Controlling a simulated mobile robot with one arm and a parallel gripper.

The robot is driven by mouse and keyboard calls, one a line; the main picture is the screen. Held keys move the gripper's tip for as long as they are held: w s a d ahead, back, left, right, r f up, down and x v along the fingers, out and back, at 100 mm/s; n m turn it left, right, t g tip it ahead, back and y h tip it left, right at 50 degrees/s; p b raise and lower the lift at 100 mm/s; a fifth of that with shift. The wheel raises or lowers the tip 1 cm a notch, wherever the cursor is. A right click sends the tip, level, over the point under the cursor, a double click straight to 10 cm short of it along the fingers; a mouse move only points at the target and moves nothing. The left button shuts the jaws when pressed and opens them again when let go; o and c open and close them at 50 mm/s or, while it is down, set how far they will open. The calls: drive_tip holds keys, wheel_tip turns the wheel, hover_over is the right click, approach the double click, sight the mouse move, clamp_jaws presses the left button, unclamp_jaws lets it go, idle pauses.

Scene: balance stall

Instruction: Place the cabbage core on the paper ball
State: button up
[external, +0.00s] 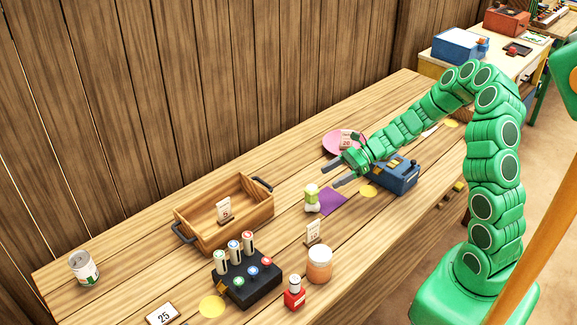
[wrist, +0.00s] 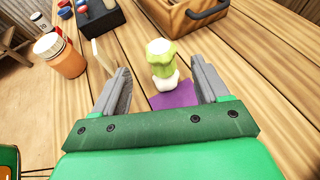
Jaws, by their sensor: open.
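The cabbage core (external: 312,190) is a short light green piece with a pale end. It stands roughly upright on the paper ball (external: 311,208), a small white lump on the table. In the wrist view the cabbage core (wrist: 161,62) rests on top of the white paper ball (wrist: 165,83), at the far edge of a purple square. My gripper (external: 333,174) is open and empty. In the wrist view its two fingers (wrist: 160,76) lie left and right of the pair, with a clear gap on both sides. The ball's underside is hidden.
The purple square (external: 331,201) lies flat beside the ball. A blue box-shaped device (external: 395,178) and a pink plate (external: 341,137) are close to my arm. A wooden tray (external: 250,222), a black marker block (external: 262,287) and an orange jar (external: 320,265) stand farther left and nearer.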

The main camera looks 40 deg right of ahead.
drive_tip(key=s+a+r+n+g+h, duration=0.1)
drive_tip(key=s+a+r+n+g, duration=0.1)
drive_tip(key=s+a+r+n, duration=0.3)
drive_tip(key=s+a+r+n+g+h, duration=0.1)
drive_tip(key=s+r+n+g, duration=0.1)
drive_tip(key=s+n, duration=0.35)
drive_tip(key=s+a+r+n+g+h, duration=0.1)
drive_tip(key=s+a+r+n+g, duration=0.2)
drive_tip(key=s, duration=0.4)
drive_tip(key=s+d+r+n+h, duration=0.3)
drive_tip(key=s+d+n+h, duration=0.1)
drive_tip(key=s, duration=0.5)
drive_tip(key=s+d+r+n+h, duration=0.3)
drive_tip(key=s+d+n+h, duration=0.2)
drive_tip(key=s, duration=0.5)
drive_tip(key=d, duration=0.2)
drive_tip(key=shift+s+d, duration=0.2)
drive_tip(key=shift+d, duration=0.1)
